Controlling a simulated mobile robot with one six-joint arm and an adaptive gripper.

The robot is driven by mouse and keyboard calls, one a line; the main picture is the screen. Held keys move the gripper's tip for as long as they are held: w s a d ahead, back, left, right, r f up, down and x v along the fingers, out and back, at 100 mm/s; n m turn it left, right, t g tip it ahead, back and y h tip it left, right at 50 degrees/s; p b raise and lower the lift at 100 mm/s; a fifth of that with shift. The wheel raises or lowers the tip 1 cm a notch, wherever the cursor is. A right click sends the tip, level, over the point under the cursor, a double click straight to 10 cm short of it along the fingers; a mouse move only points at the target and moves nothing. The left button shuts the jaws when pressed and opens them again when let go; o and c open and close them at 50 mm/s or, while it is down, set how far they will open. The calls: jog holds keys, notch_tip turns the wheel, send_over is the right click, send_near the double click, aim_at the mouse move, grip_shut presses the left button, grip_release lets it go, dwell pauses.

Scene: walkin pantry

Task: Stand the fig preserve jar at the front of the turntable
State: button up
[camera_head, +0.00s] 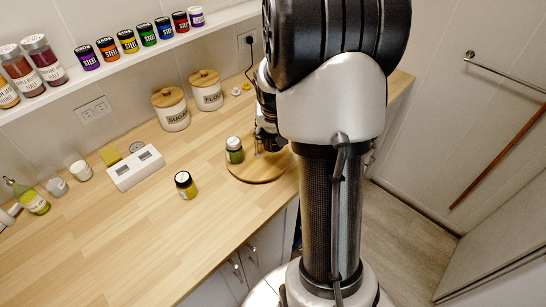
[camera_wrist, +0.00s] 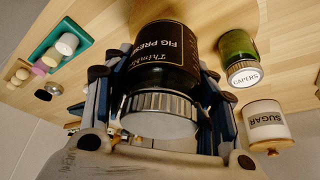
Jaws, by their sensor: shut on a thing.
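The fig preserve jar (camera_wrist: 165,55) is dark, with a black label and a pale ribbed lid, and fills the middle of the wrist view. My gripper (camera_wrist: 158,105) is shut on it, with one finger on each side near the lid. I cannot tell whether the jar's base touches the turntable. A green capers jar (camera_head: 234,150) stands at the turntable's left side; it also shows in the wrist view (camera_wrist: 238,47), apart from the held jar.
Sugar (camera_head: 171,109) and flour (camera_head: 206,90) canisters stand behind. A white box (camera_head: 135,168) is further left. The front counter is clear. A wall shelf (camera_head: 125,57) holds several jars.

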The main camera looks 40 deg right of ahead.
notch_tip(320, 180, down, 9)
jog(key=b, duration=0.2)
jog(key=shift+b, duration=0.4)
jog(key=o, duration=0.9)
jog(key=shift+f, duration=0.15)
jog(key=shift+o, duration=1)
